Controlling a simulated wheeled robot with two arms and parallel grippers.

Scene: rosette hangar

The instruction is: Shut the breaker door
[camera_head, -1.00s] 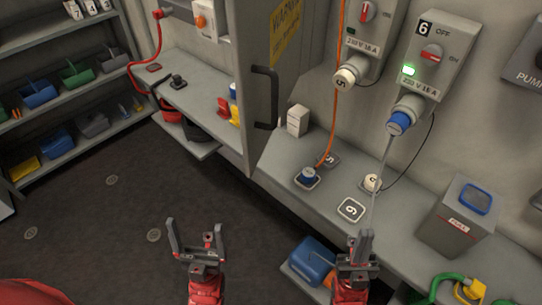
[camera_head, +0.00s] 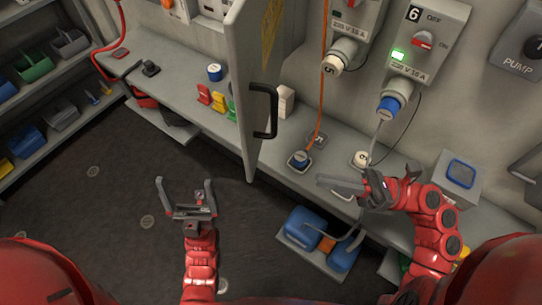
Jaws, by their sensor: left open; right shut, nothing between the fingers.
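The breaker door (camera_head: 244,80) is a grey panel standing open, jutting out from the wall over the bench, with a black bar handle (camera_head: 265,111) on its face and part of a yellow sign near its top. My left gripper (camera_head: 184,186) is open and empty over the floor, in front of and left of the door's lower edge. My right gripper (camera_head: 322,183) is shut with nothing in it, pointing left over the bench's front edge, right of the handle and apart from it.
Socket 6 (camera_head: 423,45) has a green light and a blue plug (camera_head: 391,105) with a grey cable. An orange cable (camera_head: 323,80) hangs to the bench (camera_head: 335,160). Blue containers (camera_head: 309,228) sit low beneath the bench. A shelf with bins (camera_head: 34,68) stands left. Dark floor is clear.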

